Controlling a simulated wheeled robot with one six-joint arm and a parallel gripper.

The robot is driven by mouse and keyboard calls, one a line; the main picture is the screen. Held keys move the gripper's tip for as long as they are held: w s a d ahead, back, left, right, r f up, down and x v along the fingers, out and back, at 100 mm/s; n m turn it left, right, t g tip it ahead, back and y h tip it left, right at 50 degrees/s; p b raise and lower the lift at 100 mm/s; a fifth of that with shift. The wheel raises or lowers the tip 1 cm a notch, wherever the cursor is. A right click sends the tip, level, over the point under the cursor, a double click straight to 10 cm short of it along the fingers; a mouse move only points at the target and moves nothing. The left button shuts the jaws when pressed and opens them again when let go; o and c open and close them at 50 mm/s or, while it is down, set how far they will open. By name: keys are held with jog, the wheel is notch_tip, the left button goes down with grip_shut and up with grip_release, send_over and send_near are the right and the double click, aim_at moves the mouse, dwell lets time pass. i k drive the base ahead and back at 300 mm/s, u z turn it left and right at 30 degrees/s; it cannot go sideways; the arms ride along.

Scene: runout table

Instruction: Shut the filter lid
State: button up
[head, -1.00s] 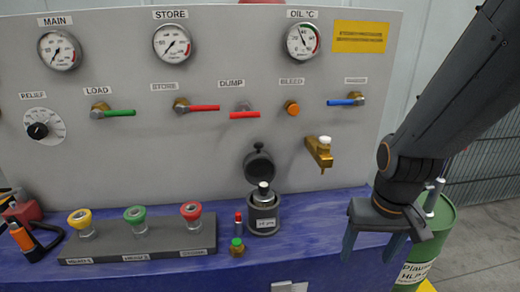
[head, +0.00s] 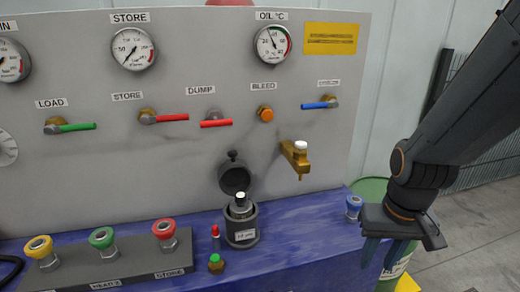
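The filter housing (head: 241,232) is a dark grey cylinder with a white label, standing on the blue table in front of the panel. Its round dark filter lid (head: 235,180) stands open, tilted up at the back of the housing, with a small knob on top. A light-topped element (head: 240,199) shows in the open mouth. My gripper (head: 384,252) is at the right, well apart from the lid, beyond the table's right end. Its two bluish fingers point down with a gap between them, and nothing shows between them.
A brass tap (head: 296,157) juts from the panel right of the lid. A small red-topped item (head: 215,232) and a green-capped fitting (head: 216,263) stand left of the housing. A blue-capped fitting (head: 353,206) stands near my gripper. Table between it and the housing is clear.

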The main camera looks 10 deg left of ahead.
aim_at(234, 177)
jog(key=z, duration=2)
jog(key=k, duration=1.35)
jog(key=u, duration=1.5)
jog(key=i, duration=0.15)
jog(key=u, duration=0.15)
